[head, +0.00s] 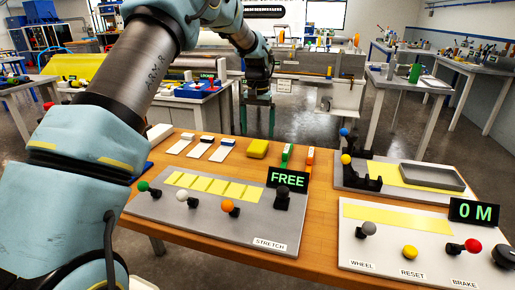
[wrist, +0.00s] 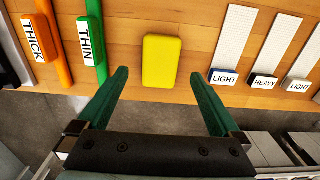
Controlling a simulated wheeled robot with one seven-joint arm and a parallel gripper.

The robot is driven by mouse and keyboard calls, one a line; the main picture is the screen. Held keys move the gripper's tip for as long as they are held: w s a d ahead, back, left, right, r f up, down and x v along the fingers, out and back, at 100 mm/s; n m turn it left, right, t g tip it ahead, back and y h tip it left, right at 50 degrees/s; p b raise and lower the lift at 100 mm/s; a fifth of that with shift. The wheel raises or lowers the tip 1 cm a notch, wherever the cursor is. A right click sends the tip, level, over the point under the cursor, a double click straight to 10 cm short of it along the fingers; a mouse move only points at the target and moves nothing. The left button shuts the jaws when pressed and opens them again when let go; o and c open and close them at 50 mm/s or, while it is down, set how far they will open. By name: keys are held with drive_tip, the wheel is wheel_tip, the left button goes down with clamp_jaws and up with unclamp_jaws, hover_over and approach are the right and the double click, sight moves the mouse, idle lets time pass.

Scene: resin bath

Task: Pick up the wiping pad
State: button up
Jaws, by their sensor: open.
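The wiping pad appears to be the plain yellow block (head: 257,149) lying flat near the far edge of the wooden table. It also shows in the wrist view (wrist: 163,60), upper middle. My gripper (head: 257,130) has green fingers pointing down and is just beyond the pad in the head view. In the wrist view my gripper (wrist: 160,74) is open and empty. Its fingertips are to either side of the pad's near end, apart from it. I cannot tell the exact height of the fingertips above the table.
An orange THICK tool (wrist: 44,38) and a green THIN tool (wrist: 92,40) lie left of the pad in the wrist view. White strips with LIGHT (wrist: 237,50) and HEAVY (wrist: 274,50) handles lie to the right. Control panels with knobs (head: 205,208) cover the table's near side.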

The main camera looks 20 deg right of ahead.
sight(258, 145)
drive_tip(key=shift+w+d+f+p, duration=0.15)
drive_tip(key=shift+f+p, duration=0.55)
drive_tip(key=shift+f, duration=1.05)
drive_tip(key=shift+w+d+f+p, duration=0.1)
drive_tip(key=shift+f+p, duration=0.6)
drive_tip(key=shift+f, duration=1)
drive_tip(key=shift+c, duration=0.4)
drive_tip(key=c, duration=1.2)
